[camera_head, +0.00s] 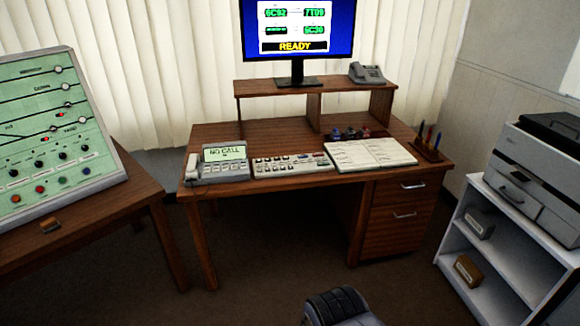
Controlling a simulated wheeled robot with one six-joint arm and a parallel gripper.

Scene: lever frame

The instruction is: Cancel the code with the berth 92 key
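The keypad panel (291,165) lies flat on the desk between the phone unit and the open book. It has rows of small light and dark keys; their labels are too small to read, so I cannot tell which is the berth 92 key. The monitor (298,28) on the raised shelf shows several green code boxes on white. The upper left seems to read 6C92, the upper right 7T09; the lower left looks like dashes. A yellow READY shows below them. My gripper is not in view.
A sloped control panel (53,133) stands left, a printer (533,185) on a white shelf right. A dark rounded object, unclear, shows at bottom centre.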

